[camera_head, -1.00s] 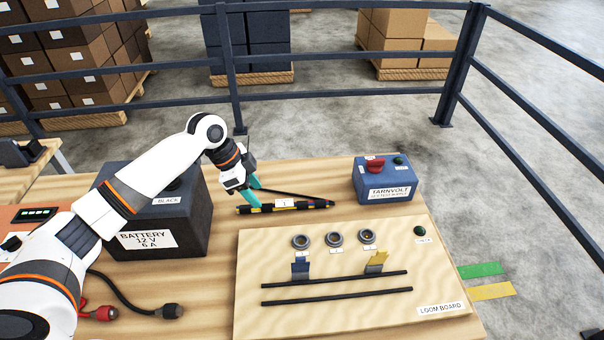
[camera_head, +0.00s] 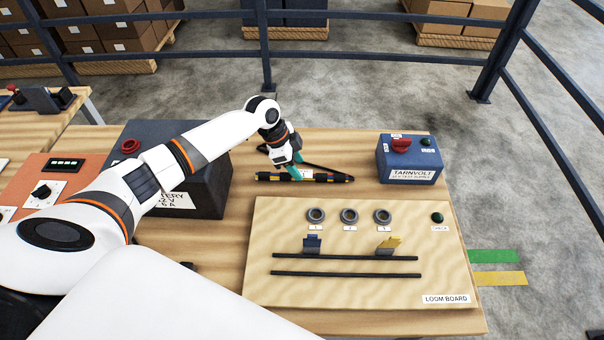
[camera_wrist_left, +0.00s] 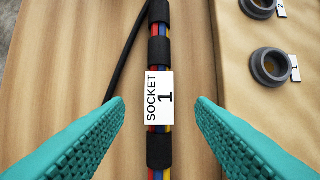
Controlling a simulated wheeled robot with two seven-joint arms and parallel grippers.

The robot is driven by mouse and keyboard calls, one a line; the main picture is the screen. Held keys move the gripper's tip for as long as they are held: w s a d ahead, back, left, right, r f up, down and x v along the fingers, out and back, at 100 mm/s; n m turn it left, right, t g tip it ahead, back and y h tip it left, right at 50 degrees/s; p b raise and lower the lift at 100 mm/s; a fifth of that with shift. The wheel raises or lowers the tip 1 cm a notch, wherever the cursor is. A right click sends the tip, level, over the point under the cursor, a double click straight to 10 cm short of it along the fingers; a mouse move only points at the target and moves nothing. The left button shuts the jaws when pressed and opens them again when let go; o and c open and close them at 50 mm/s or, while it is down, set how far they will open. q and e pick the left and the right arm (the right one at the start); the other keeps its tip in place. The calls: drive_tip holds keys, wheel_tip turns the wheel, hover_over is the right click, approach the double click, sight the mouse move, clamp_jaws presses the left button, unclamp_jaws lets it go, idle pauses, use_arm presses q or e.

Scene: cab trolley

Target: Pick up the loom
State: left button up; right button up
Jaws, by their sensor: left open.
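The loom (camera_head: 325,178) is a bundle of red, blue and yellow wires with black bands, lying on the wooden table behind the loom board. In the left wrist view the loom (camera_wrist_left: 160,145) runs up the middle, with a white label reading SOCKET 1 (camera_wrist_left: 159,98). My left gripper (camera_head: 296,163) is over the loom in the head view. Its teal fingers (camera_wrist_left: 160,110) are open, one on each side of the loom, with a gap on both sides. My right gripper is not in view.
The loom board (camera_head: 350,285) carries three round sockets (camera_head: 349,216), two clips and two black rods. A blue Tarnvolt box (camera_head: 410,165) stands at the back right. A dark battery box (camera_head: 205,190) stands left of the loom, beneath my left arm. A railing (camera_head: 265,45) runs behind.

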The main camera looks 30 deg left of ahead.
sight(302, 173)
use_arm(q)
drive_tip(key=shift+x, duration=1.6)
drive_tip(key=shift+a, duration=0.1)
drive_tip(key=shift+c, duration=0.3)
clamp_jaws()
